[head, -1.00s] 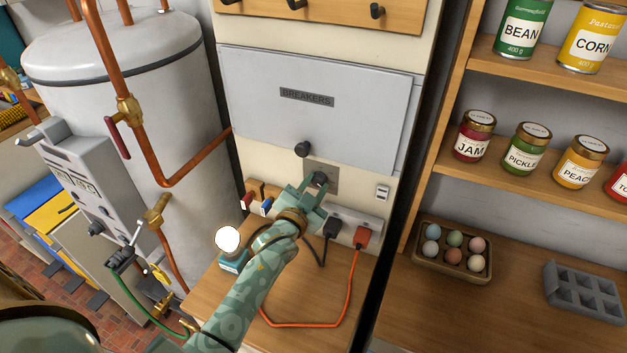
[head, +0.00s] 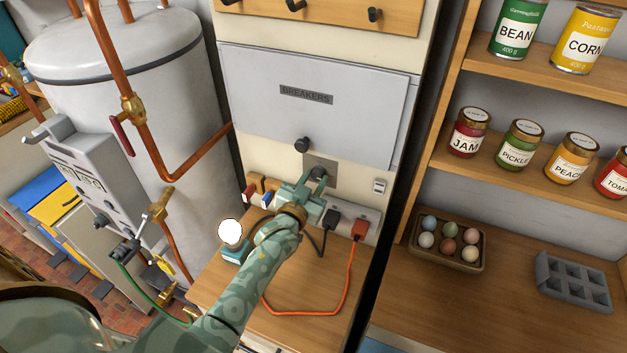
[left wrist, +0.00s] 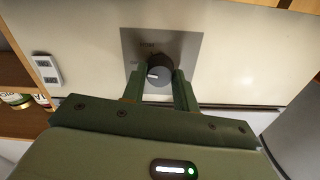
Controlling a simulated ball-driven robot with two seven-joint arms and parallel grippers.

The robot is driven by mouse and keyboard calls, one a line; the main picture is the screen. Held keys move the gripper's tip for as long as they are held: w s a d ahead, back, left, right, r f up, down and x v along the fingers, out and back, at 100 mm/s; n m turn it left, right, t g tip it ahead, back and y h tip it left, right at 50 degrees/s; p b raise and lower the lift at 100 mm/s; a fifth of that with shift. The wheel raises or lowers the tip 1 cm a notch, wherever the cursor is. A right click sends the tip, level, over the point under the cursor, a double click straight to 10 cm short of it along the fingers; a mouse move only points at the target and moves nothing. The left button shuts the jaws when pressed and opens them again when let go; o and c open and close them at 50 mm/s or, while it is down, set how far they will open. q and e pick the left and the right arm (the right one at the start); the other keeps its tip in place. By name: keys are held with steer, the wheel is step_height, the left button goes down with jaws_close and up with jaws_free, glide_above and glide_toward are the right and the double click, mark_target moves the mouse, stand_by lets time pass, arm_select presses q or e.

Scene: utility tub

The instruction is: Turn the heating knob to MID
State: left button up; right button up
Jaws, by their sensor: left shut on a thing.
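The heating knob (left wrist: 153,75) is a dark round knob with a pale mark, on a grey square plate (left wrist: 188,45) on the cream panel. In the left wrist view it sits between the fingertips of my left gripper (left wrist: 159,80), which is shut on it. The plate's lettering is too small to read. In the head view the plate (head: 324,163) shows below the breaker door, and my left gripper (head: 317,182) reaches it from below and covers part of the knob. My right gripper is not seen.
The closed breaker door (head: 310,110) with its dark knob (head: 303,144) is just above. A white switch (head: 379,186) is to the right. Below are a power strip (head: 362,215) with black and orange plugs, an orange cable (head: 345,285) and a lit lamp (head: 231,232).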

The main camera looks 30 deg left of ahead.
arm_select(q)
steer(key=o, duration=1)
steer(key=shift+c, duration=0.2)
steer(key=s, duration=1.6)
steer(key=shift+s+d, duration=0.15)
steer(key=shift+d, duration=0.3)
